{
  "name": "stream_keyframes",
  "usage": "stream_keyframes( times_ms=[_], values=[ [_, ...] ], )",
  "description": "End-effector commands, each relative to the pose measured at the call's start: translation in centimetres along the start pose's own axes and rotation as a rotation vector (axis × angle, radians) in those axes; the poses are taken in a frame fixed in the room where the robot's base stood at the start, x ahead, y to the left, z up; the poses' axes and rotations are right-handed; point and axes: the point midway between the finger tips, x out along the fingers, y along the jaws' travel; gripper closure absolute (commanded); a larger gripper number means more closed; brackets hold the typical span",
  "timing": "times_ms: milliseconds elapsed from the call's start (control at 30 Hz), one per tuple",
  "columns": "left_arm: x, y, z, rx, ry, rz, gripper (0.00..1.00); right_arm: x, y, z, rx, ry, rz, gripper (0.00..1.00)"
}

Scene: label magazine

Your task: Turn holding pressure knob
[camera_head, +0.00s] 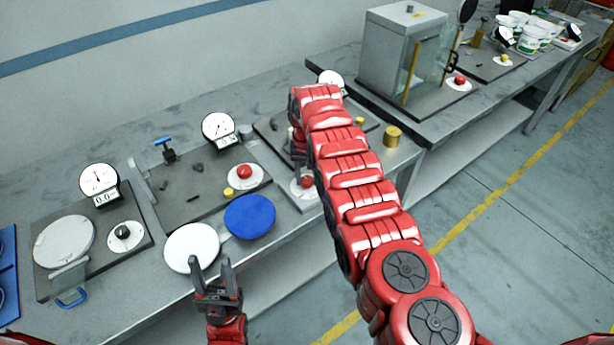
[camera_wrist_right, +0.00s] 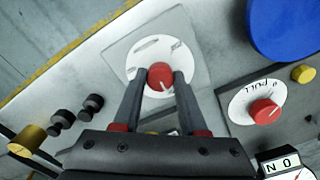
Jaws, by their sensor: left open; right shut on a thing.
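A red knob (camera_wrist_right: 160,76) on a white round dial (camera_wrist_right: 135,62) sits between the fingertips of my right gripper (camera_wrist_right: 155,82) in the wrist view. The right gripper is shut on this knob, its fingers coming from below in that view. In the head view the knob (camera_head: 306,181) shows beside my right arm, which hides much of that station. My left gripper (camera_head: 211,263) is open and empty near the bench's front edge, by a white disc (camera_head: 192,247). The labels on the dial are too small to read.
A second red knob (camera_head: 244,171) sits on the station to the left, near a yellow button (camera_head: 229,192) and a blue disc (camera_head: 250,216). A black knob (camera_head: 123,231) and a gauge (camera_head: 99,180) are further left. A yellow cylinder (camera_head: 392,135) stands right of my right arm.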

Motion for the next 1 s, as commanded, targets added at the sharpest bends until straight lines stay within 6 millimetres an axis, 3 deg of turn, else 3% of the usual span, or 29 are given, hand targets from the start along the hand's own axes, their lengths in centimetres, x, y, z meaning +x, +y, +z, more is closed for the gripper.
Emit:
stream_keyframes(
  times_ms=[167, 400, 800, 833, 967, 1000],
  values=[
    [-0.9, 0.1, 0.2, 0.000, 0.000, 0.000, 0.48, 0.4, -0.1, 0.0, 0.063, 0.000, 0.000, 1.00],
    [-4.2, 0.2, 0.7, 0.000, 0.000, 0.000, 0.48, 0.5, 0.0, -0.1, 0.338, 0.003, -0.001, 1.00],
    [-4.3, 0.2, 0.7, 0.000, 0.000, 0.000, 0.48, 0.0, 0.0, 0.0, 0.401, -0.001, 0.001, 1.00],
    [-4.3, 0.2, 0.7, 0.000, 0.000, 0.000, 0.48, 0.0, 0.0, 0.0, 0.401, -0.001, 0.001, 0.53],
    [-4.3, 0.2, 0.7, 0.000, 0.000, 0.000, 0.48, 0.0, 0.0, 0.0, 0.400, -0.001, 0.000, 0.30],
    [-4.3, 0.2, 0.7, 0.000, 0.000, 0.000, 0.48, 0.0, 0.0, 0.0, 0.400, 0.000, 0.000, 0.28]
  ],
)
